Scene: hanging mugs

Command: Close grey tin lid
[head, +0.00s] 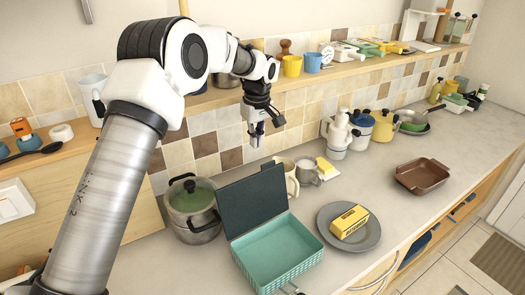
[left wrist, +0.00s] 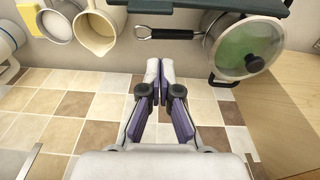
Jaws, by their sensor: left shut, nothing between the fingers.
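The tin (head: 277,258) is a teal, patterned box, open at the top, on the counter. Its dark grey-green lid (head: 252,203) stands raised along the tin's back edge, leaning back slightly. In the left wrist view a dark edge, apparently the lid (left wrist: 205,5), runs along the top. My left gripper (head: 256,139) is above and behind the lid, near the tiled wall, pointing down and apart from the lid. In the left wrist view its fingertips (left wrist: 153,67) are together with nothing between them. My right gripper is not in view.
A pot with a green lid (head: 190,203) stands left of the tin. Mugs (head: 307,172) stand right behind the lid. A grey plate (head: 325,222) with a yellow box (head: 349,221) is at right. A wooden shelf (head: 345,72) with cups runs along the wall.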

